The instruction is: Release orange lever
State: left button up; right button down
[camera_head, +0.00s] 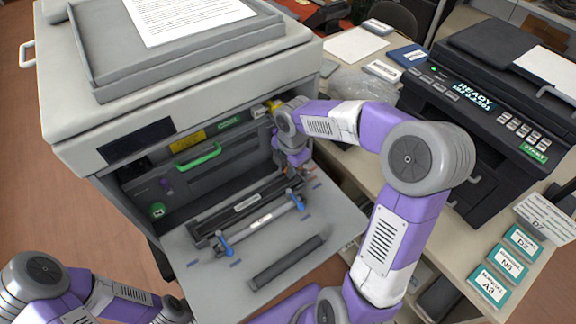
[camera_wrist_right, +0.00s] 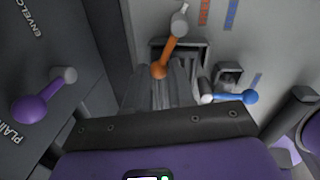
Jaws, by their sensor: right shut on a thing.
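The orange lever (camera_wrist_right: 169,50) shows in the right wrist view, running from a pale end at the top down to an orange rounded end. My right gripper (camera_wrist_right: 165,82) has its ridged fingers around that orange rounded end and is shut on it. In the head view my right gripper (camera_head: 292,170) is at the right side of the printer's (camera_head: 230,70) open front, above the lowered door (camera_head: 335,215); its fingers hide most of the lever there. My left arm shows at the bottom left, but its fingertips are not in view.
Blue levers (camera_head: 298,201) stand on the lowered door beside a dark roller; one blue lever (camera_wrist_right: 247,97) is right of my fingers in the wrist view. A purple lever (camera_wrist_right: 32,104) is at the left. A green handle (camera_head: 198,156) sits inside the printer. A black printer (camera_head: 490,90) stands right.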

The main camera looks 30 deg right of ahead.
jog(key=shift+w+d+r+m, duration=0.15)
jog(key=shift+w+m, duration=0.15)
jog(key=shift+m, duration=0.1)
jog(key=shift+w+d+m+p, duration=0.15)
jog(key=shift+w+m+p, duration=0.1)
jog(key=shift+m, duration=0.35)
jog(key=shift+w+d+m+p, duration=0.1)
jog(key=shift+w+m, duration=0.15)
jog(key=shift+m, duration=0.35)
jog(key=shift+w+d+m+h+p, duration=0.15)
jog(key=shift+w+d+m, duration=0.1)
jog(key=shift+m, duration=0.5)
jog(key=shift+w+d+m+h+p, duration=0.15)
jog(key=shift+w+d+m, duration=0.1)
jog(key=shift+m, duration=0.5)
